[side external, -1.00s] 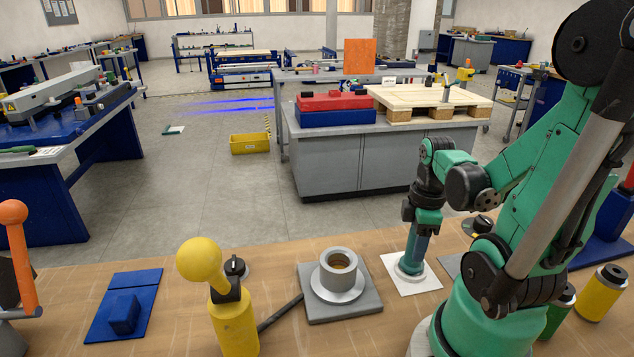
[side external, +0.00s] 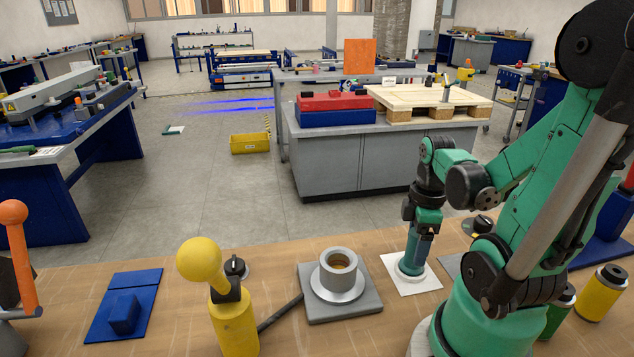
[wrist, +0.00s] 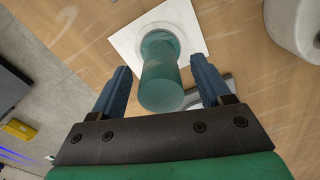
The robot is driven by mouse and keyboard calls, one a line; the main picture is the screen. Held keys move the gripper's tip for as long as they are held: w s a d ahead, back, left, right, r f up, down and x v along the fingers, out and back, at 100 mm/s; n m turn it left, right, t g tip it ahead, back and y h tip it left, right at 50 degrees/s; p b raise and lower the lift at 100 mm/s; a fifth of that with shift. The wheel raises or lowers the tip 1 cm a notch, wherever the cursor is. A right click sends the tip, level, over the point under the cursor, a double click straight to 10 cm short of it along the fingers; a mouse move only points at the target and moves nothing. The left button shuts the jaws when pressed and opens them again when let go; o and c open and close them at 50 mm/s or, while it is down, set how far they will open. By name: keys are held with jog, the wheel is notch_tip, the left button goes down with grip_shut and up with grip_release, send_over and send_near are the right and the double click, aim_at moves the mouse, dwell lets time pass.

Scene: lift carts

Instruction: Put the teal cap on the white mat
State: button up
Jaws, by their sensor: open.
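The teal cap (side external: 414,262) is a teal cylinder with a pale ring around its foot. It stands upright on the white mat (side external: 429,286), and the ring rests within the mat's edges. My gripper (side external: 422,236) points down over the cap from above. In the wrist view, the cap (wrist: 160,75) lies between the two blue fingers of my gripper (wrist: 160,66). The fingers are open, with a visible gap on each side of the cap. The white mat (wrist: 186,15) shows beyond the cap there.
Left of the mat, a grey block (side external: 359,304) carries a grey ring-shaped fixture (side external: 339,272). A yellow knob-topped post (side external: 232,320) and a blue plate with a block (side external: 125,303) stand farther left. Yellow (side external: 602,293) and green cylinders are at the right. Wooden bench shows between them.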

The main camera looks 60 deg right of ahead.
notch_tip(320, 180, up, 12)
jog(key=shift+f, duration=0.25)
jog(key=w+a+f+m+t, duration=0.2)
jog(key=w+a+m+t, duration=0.3)
jog(key=w+a, duration=0.8)
jog(key=shift+w+a+f+t, duration=0.25)
jog(key=shift+w+a+t, duration=0.1)
jog(key=shift+a+t, duration=0.7)
jog(key=shift+d, duration=0.1)
